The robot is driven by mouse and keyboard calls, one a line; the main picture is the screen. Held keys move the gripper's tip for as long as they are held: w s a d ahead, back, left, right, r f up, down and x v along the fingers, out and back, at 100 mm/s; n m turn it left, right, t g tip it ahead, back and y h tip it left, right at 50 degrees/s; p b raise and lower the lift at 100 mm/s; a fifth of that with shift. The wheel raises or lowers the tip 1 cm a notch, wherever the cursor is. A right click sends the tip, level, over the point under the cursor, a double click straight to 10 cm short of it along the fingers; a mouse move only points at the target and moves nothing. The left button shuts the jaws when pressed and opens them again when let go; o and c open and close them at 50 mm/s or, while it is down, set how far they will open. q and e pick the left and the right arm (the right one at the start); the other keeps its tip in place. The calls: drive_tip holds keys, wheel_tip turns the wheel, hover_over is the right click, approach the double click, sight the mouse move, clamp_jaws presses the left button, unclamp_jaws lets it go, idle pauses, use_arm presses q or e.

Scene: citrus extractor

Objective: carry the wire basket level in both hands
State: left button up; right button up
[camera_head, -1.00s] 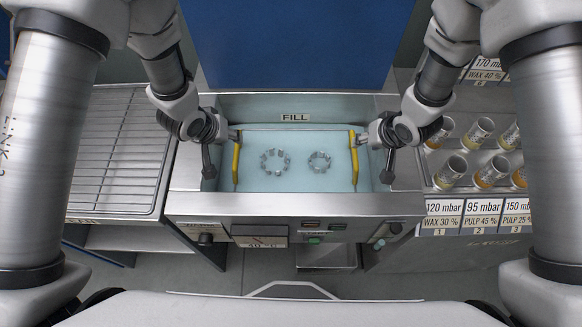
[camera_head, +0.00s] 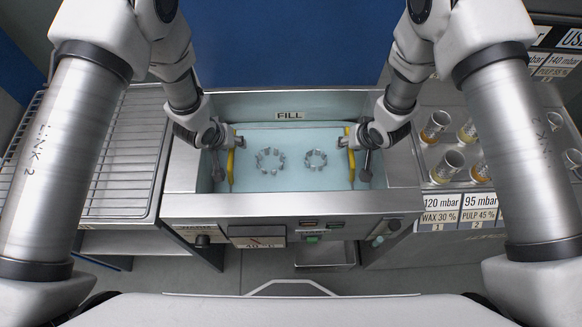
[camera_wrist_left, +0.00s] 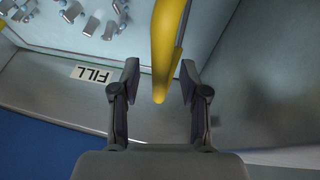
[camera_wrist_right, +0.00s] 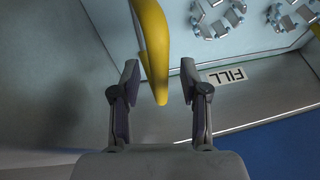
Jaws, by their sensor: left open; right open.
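The wire basket shows mainly as two yellow handles, a left one (camera_head: 231,172) and a right one (camera_head: 351,168), at the sides of the pale blue bath; its wires are hard to make out. My left gripper (camera_head: 238,141) is at the far end of the left handle. In the left wrist view, the left handle (camera_wrist_left: 166,45) reaches down between its spread fingers. My right gripper (camera_head: 345,142) is at the right handle in the same way. In the right wrist view, the right handle (camera_wrist_right: 154,45) lies between its spread fingers. Both grippers are open.
Two rings of metal pieces, left (camera_head: 270,161) and right (camera_head: 315,160), show in the bath. The steel tank rim (camera_head: 290,205) surrounds it, with a FILL label (camera_head: 290,115) behind. A wire rack (camera_head: 125,160) stands left; cups (camera_head: 447,166) stand right.

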use_arm(q)
clamp_jaws()
use_arm(e)
clamp_jaws()
use_arm(q)
drive_tip(key=shift+w+r, duration=0.1)
drive_tip(key=shift+r, duration=0.05)
use_arm(e)
drive_tip(key=shift+w+r, duration=0.1)
drive_tip(key=shift+r, duration=0.05)
